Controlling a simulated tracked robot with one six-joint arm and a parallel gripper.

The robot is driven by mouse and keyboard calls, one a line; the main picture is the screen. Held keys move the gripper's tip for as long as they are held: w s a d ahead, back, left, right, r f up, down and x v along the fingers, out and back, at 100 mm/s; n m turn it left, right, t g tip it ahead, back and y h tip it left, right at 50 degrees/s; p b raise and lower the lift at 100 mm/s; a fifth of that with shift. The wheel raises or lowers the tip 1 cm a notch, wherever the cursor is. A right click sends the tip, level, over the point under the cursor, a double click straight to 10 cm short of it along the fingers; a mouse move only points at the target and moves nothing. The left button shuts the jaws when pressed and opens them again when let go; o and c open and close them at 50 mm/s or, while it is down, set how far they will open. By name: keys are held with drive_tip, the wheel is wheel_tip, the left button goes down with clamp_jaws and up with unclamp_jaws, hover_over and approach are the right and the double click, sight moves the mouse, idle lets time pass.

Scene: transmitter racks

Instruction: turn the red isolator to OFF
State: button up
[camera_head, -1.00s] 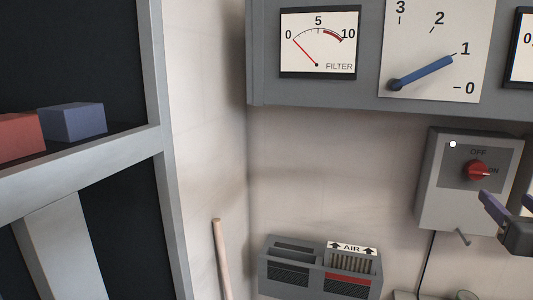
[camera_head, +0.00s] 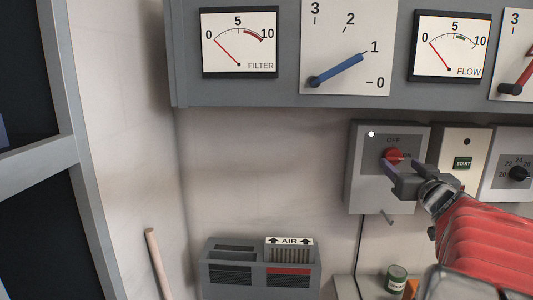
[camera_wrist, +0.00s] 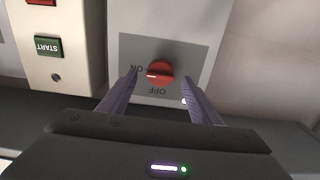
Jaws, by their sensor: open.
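The red isolator (camera_head: 392,156) is a round red knob on a dark plate of a grey wall box (camera_head: 362,192). OFF is printed above it and ON to its right in the head view. In the wrist view the red knob (camera_wrist: 159,73) lies between and just beyond my fingertips, its white mark toward ON. My gripper (camera_head: 400,166) is open in front of the knob, its fingers on either side; it also shows in the wrist view (camera_wrist: 160,88). Whether a finger touches the knob I cannot tell. A white lamp (camera_head: 371,134) sits at the plate's upper left.
A box with a green START button (camera_head: 462,163) stands close on the right, with a black rotary dial (camera_head: 518,174) beyond it. The meter panel (camera_head: 290,105) overhangs above. An AIR filter housing (camera_head: 262,275) and a wooden pole (camera_head: 156,262) are lower left. Bare wall lies left of the isolator.

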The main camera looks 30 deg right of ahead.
sight(396, 160)
drive_tip(key=shift+x, duration=1.85)
